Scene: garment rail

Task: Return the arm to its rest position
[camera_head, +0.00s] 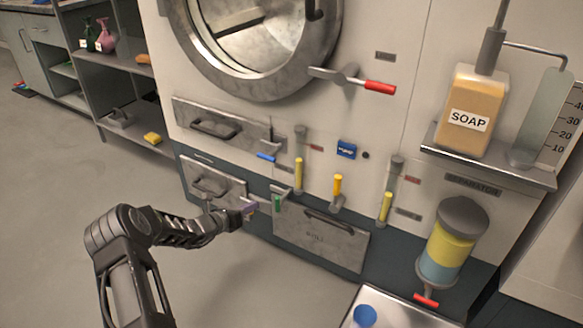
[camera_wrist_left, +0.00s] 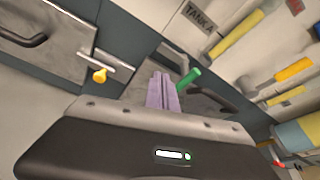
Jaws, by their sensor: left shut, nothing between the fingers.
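My left gripper (camera_head: 250,208) shows in the head view at the end of my left arm, which reaches in from the lower left. It is in front of the lower part of the machine, close to a green handle (camera_head: 277,203). In the left wrist view its pale purple fingers (camera_wrist_left: 162,94) are together with nothing between them. The green handle (camera_wrist_left: 189,78) is just beyond and right of the fingertips there; I cannot tell whether they touch. My right gripper is not in either view.
The machine has a round door (camera_head: 262,40) with a red-tipped lever (camera_head: 380,87), yellow handles (camera_head: 298,174) and a lower panel (camera_head: 320,240). A soap bottle (camera_head: 470,110) stands on a ledge at right. A shelf unit (camera_head: 117,75) stands at left. Open floor (camera_head: 60,200) lies left of my arm.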

